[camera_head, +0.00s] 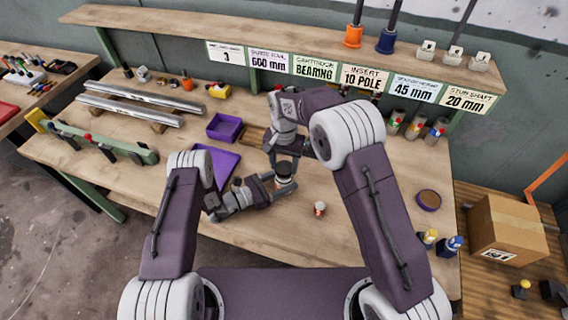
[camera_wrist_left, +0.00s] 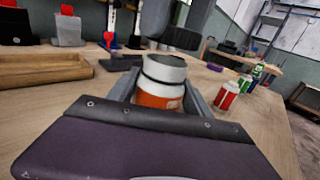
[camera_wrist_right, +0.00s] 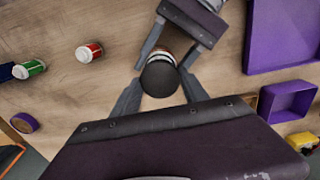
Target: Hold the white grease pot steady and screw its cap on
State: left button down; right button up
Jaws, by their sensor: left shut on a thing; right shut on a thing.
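The white grease pot (camera_wrist_left: 160,97), with an orange label and a dark band, stands upright between the fingers of my left gripper (camera_head: 279,187). My left gripper is shut on its sides. The black cap (camera_wrist_right: 159,79) is between the fingers of my right gripper (camera_wrist_right: 160,92), which is shut on it from above. In the left wrist view the cap (camera_wrist_left: 175,38) appears just over the pot's pale top, set slightly to the right. Whether they touch I cannot tell. In the head view my grippers largely hide both.
A small red-labelled can (camera_head: 320,209) stands right of the pot. A purple tray (camera_head: 222,163) and a purple bin (camera_head: 224,127) lie to the left. A round purple dish (camera_head: 428,200) is at the right. The bench front is mostly clear.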

aim_at(284, 167)
jog(key=shift+f, duration=0.85)
jog(key=shift+f, duration=0.6)
jog(key=m, duration=0.6)
jog(key=shift+m, duration=0.4)
jog(key=m, duration=1.2)
jog(key=shift+w, duration=0.1)
jog(key=m, duration=0.7)
